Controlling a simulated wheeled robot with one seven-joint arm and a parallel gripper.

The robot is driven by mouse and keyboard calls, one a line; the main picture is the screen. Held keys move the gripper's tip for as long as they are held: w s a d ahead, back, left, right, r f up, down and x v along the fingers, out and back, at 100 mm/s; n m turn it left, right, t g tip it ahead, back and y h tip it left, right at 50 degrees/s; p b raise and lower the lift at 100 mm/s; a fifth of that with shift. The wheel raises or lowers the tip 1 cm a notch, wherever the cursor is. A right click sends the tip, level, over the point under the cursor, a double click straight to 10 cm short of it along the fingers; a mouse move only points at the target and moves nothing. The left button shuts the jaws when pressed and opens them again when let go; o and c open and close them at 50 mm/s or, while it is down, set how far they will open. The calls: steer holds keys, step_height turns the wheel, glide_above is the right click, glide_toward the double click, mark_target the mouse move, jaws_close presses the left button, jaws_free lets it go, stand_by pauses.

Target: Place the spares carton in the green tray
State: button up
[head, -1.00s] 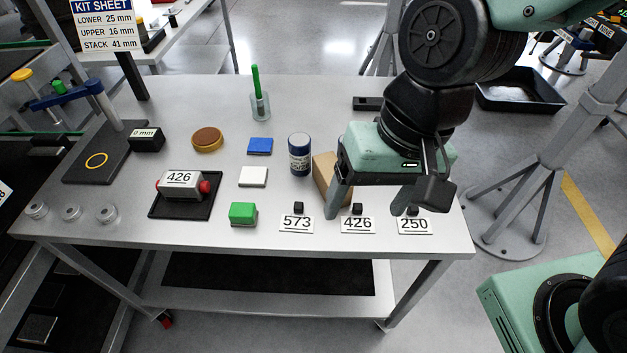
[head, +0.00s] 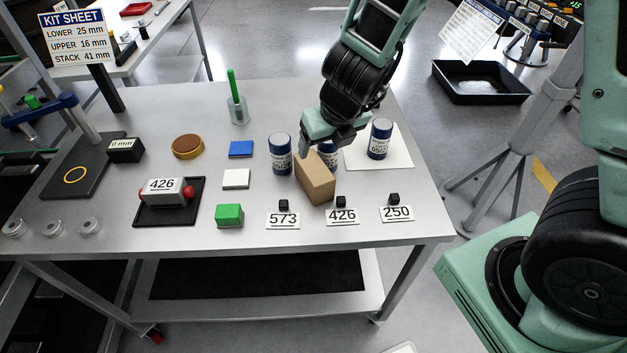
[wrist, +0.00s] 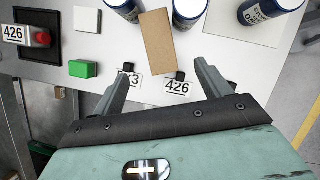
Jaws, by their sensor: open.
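The spares carton, a plain brown box (head: 316,178), stands on the grey bench near its right end, behind the 573 and 426 cards. It also shows in the wrist view (wrist: 157,42), ahead of and between the fingers. My gripper (head: 320,150) is above the bench at the carton's far side, pointing down. In the wrist view my gripper (wrist: 160,82) has its two fingers wide apart with nothing between the tips. Whether a finger touches the carton I cannot tell.
A green block (head: 229,215) sits front left. A black tray (head: 481,83) lies on the floor beyond.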

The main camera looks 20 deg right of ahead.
mark_target(315, 168)
steer(key=b+x, duration=0.5)
steer(key=x, duration=0.4)
steer(key=shift+f, duration=0.2)
steer(key=shift+b+x, duration=0.85)
steer(key=shift+x, duration=1.65)
steer(key=shift+s+f+b, duration=0.1)
steer(key=shift+f+b, duration=0.2)
steer(key=c, duration=1.4)
steer(key=shift+r, duration=0.1)
step_height(315, 168, up, 18)
steer(key=p, duration=1.5)
steer(key=shift+r, duration=0.2)
